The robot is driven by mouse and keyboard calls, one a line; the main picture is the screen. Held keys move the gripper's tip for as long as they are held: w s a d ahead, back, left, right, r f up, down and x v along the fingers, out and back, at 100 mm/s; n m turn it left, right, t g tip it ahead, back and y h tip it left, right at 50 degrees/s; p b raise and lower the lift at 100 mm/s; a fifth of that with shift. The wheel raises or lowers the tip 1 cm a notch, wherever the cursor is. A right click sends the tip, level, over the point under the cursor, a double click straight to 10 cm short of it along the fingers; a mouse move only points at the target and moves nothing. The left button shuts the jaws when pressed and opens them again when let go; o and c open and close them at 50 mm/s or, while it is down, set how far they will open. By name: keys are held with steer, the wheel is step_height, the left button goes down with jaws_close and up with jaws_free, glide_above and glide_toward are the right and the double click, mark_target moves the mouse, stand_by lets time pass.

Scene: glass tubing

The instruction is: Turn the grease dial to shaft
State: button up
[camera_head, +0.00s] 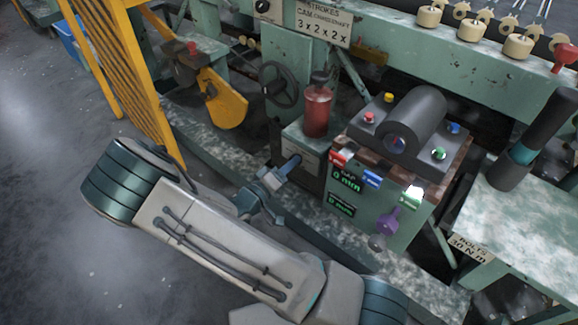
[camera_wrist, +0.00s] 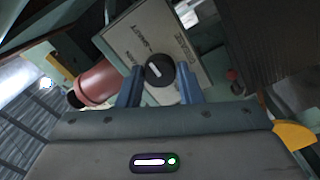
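The grease dial (camera_wrist: 161,76) is a round black knob with a white pointer mark, set on a pale plate (camera_wrist: 128,38) with dark lettering too small to read surely. In the wrist view my gripper (camera_wrist: 160,80) is open, with one blue finger on each side of the knob. Whether the fingers touch it I cannot tell. In the head view my gripper (camera_head: 291,164) is at the front of the green box under the red cylinder, and the dial is hidden there.
The red cylinder (camera_head: 317,112) stands on the box just above my gripper; it also shows in the wrist view (camera_wrist: 102,82). To the right is a control box (camera_head: 362,205) with coloured buttons and switches. A black handwheel (camera_head: 279,84) is behind at left.

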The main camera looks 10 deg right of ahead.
steer(key=o, duration=0.4)
steer(key=shift+c, duration=0.2)
steer(key=p+v, duration=0.2)
steer(key=v, duration=1.2)
steer(key=shift+p, duration=0.3)
